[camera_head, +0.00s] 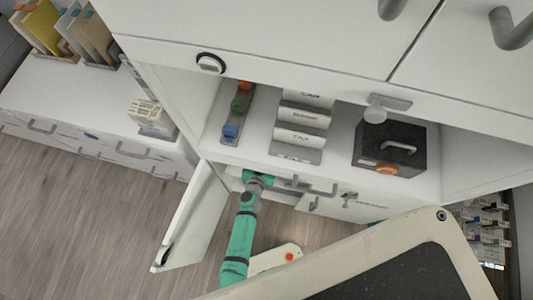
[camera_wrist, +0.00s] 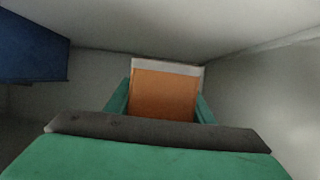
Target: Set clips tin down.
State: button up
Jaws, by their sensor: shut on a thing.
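The clips tin seems to be the orange block with a pale top edge (camera_wrist: 163,92) in the wrist view; no label is readable on it. My gripper (camera_wrist: 161,106) is shut on it, with one teal finger along each side. The tin is inside a pale compartment, and its underside is hidden, so I cannot tell whether it touches the floor there. In the head view my teal arm reaches into the cupboard under the open shelf. The gripper's fingers and the tin are hidden there.
A blue object (camera_wrist: 35,50) is at the left of the compartment. An open white door (camera_head: 193,222) stands left of my arm. The shelf above holds a rack with coloured items (camera_head: 233,112), labelled holders (camera_head: 300,132) and a black box (camera_head: 390,146).

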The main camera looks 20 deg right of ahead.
jog(key=shift+f, duration=3.1)
jog(key=shift+f, duration=0.15)
jog(key=o, duration=1.1)
jog(key=shift+o, duration=0.2)
jog(key=s+a+r+n+t+y, duration=0.1)
jog(key=s+a+r, duration=1.1)
jog(key=s, duration=0.3)
jog(key=s+a+r+n+t+y, duration=0.1)
jog(key=s+r+n+y, duration=0.2)
jog(key=r, duration=1)
jog(key=s+a+r+n+t+y, duration=0.1)
jog(key=s+r+n+t+y, duration=0.1)
jog(key=s+r, duration=0.7)
notch_tip(320, 180, up, 5)
jog(key=shift+s+a+r+n+y, duration=0.15)
jog(key=shift+n+y, duration=0.25)
jog(key=shift+y, duration=0.3)
